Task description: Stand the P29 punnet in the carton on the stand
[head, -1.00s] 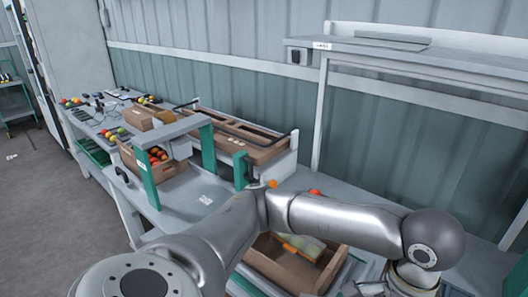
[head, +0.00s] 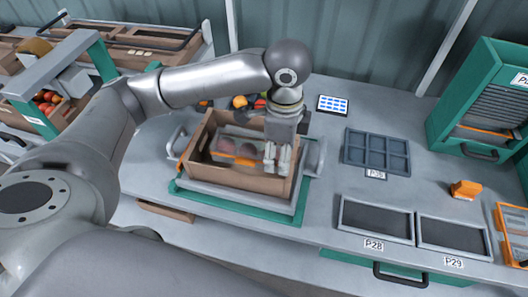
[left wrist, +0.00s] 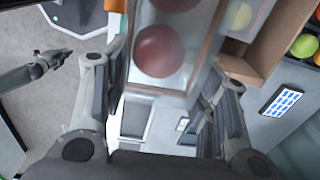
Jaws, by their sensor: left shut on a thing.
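The brown carton (head: 214,178) sits on the stand (head: 262,198), a grey top with a green base. A clear punnet (head: 236,150) with dark red tomatoes and an orange band shows within the carton's opening. My left gripper (head: 277,165) points down at the carton's right side, shut on this punnet. The left wrist view shows the punnet (left wrist: 165,50) beyond the fingers (left wrist: 165,110). I cannot tell whether its base touches the carton floor. Yellow-green produce (left wrist: 240,15) lies beside it. My right gripper (left wrist: 60,57) appears small in the left wrist view, over the floor.
The trays labelled P28 (head: 376,219) and P29 (head: 452,236) are empty. A compartment tray (head: 376,153), a tablet (head: 332,105) and an orange block (head: 465,190) are on the bench. A green cabinet (head: 485,95) stands at right.

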